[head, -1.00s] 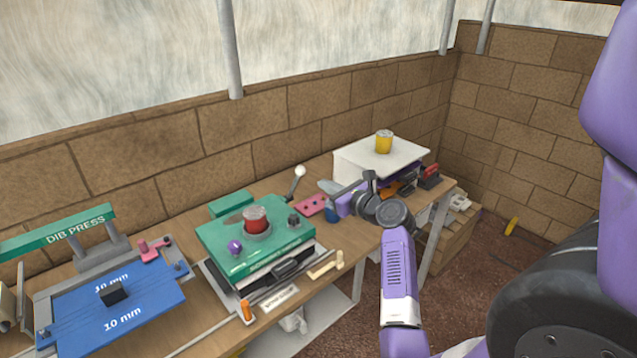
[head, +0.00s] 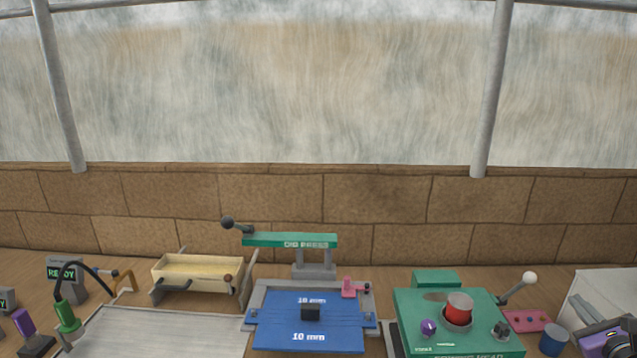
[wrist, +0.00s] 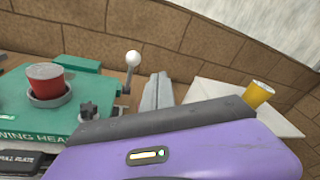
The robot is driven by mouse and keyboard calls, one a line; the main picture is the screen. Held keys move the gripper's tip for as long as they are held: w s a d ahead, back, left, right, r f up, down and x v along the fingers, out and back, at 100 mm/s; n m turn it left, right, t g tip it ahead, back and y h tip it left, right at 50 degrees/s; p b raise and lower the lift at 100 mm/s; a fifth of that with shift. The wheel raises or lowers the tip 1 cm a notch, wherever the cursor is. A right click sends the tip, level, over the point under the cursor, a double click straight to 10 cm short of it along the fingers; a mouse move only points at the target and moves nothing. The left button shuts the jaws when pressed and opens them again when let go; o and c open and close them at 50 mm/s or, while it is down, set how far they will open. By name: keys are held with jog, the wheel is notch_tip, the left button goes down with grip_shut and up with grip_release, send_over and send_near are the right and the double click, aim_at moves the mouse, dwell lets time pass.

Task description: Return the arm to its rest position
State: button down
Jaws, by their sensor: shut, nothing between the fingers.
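My gripper (wrist: 159,82) shows in the wrist view as two grey fingers side by side, shut and empty, behind the purple wrist housing. Behind it is the brick wall. The green machine (head: 405,320) with a red cup (head: 459,309) stands to the left of the arm. It also shows at the left of the wrist view (wrist: 100,95), with a white-knobbed lever (wrist: 133,60) close to the fingers.
A blue cup (head: 553,338) and pink plate (head: 527,320) lie between machine and arm. The DIB press (head: 290,241) and blue plate (head: 310,335) are mid-bench.

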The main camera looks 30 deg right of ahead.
jog(key=a+f+n+t, duration=0.1)
jog(key=a+f+n, duration=0.1)
jog(key=a+n, duration=1.15)
jog(key=a+f+n+t, duration=0.1)
jog(key=a+f+n, duration=0.1)
jog(key=a+n, duration=1.15)
jog(key=s+a+n+y, duration=0.3)
jog(key=s+a, duration=0.1)
jog(key=a, duration=0.5)
jog(key=s+a+f+n+y+b, duration=0.1)
jog(key=s+a+n+y, duration=0.3)
jog(key=a, duration=0.6)
jog(key=s+a+f+n+y+b, duration=0.1)
jog(key=s+a+n+y, duration=0.3)
jog(key=a, duration=0.6)
jog(key=shift+s+a, duration=0.25)
jog(key=shift+s, duration=0.95)
